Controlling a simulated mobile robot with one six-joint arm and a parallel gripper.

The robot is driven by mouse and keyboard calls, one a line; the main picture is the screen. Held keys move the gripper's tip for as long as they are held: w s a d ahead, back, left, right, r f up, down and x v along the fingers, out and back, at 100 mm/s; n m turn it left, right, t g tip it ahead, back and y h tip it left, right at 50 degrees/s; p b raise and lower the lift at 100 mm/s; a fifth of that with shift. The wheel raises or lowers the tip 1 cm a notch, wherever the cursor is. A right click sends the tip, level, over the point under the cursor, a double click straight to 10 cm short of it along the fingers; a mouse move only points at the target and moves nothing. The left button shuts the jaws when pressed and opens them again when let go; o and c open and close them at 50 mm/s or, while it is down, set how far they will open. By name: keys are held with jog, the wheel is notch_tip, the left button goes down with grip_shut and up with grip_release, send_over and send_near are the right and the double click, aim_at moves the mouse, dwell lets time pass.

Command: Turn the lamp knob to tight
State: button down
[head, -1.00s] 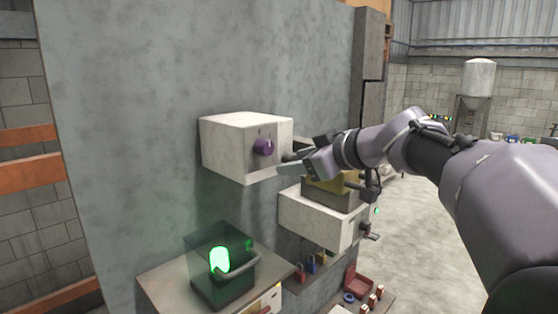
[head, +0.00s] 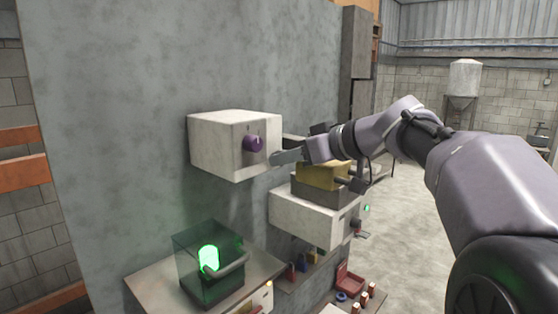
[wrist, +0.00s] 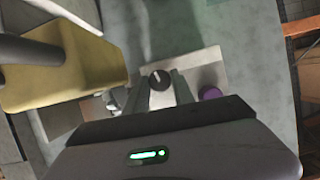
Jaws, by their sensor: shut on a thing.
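A white box (head: 230,145) is mounted on the grey wall panel. A purple knob (head: 253,143) sits on its front; it also shows in the wrist view (wrist: 210,93), to the right of my fingers and apart from them. A dark round knob (wrist: 159,79) with a pale pointer line is between my fingertips in the wrist view. My gripper (head: 280,158) is at the right part of the box front and is shut on this dark knob. In the head view my fingers hide the dark knob. No label marking a tight position is readable.
A lit green lamp (head: 208,258) glows inside a dark clear case on a shelf below. A second white box (head: 305,215), with a yellow block (head: 322,176) above it, is close under my wrist. Several small items lie lower right. Open floor is at the right.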

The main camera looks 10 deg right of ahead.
jog(key=shift+f+m+g+y, duration=0.15)
jog(key=shift+m+g+y, duration=0.15)
jog(key=shift+m+y, duration=0.35)
jog(key=shift+m, duration=0.25)
jog(key=c, duration=1.1)
grip_release()
jog(key=shift+o, duration=0.2)
